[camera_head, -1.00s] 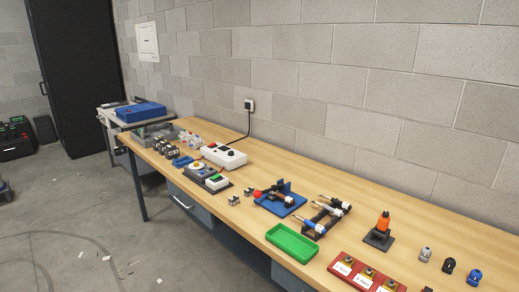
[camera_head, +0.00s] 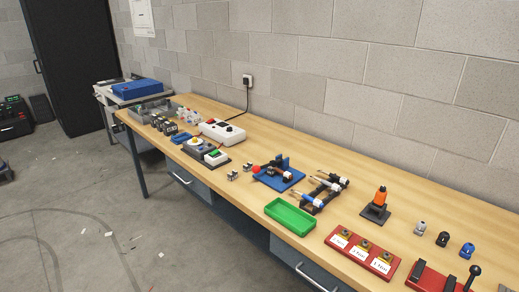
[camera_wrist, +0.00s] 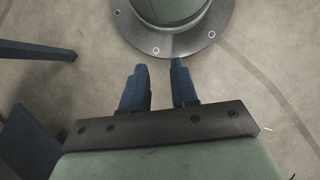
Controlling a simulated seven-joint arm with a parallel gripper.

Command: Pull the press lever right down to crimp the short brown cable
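A blue-based press (camera_head: 280,176) stands on the bench, with a black arm and a red knob (camera_head: 256,169) at its left end, which looks like the lever. A small brownish piece (camera_head: 286,174) shows on the press; I cannot tell whether it is the short brown cable. My gripper (camera_wrist: 160,66) shows only in the wrist view. Its two blue fingers are apart with nothing between them, over the concrete floor and part of my own body. It is away from the press, which the wrist view does not show.
A green tray (camera_head: 291,217) and a black rack of tools (camera_head: 322,193) stand close to the press. An orange-topped tool (camera_head: 380,197), a labelled red block (camera_head: 362,253) and a red base with black levers (camera_head: 433,279) are to the right. Bare bench lies behind the press.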

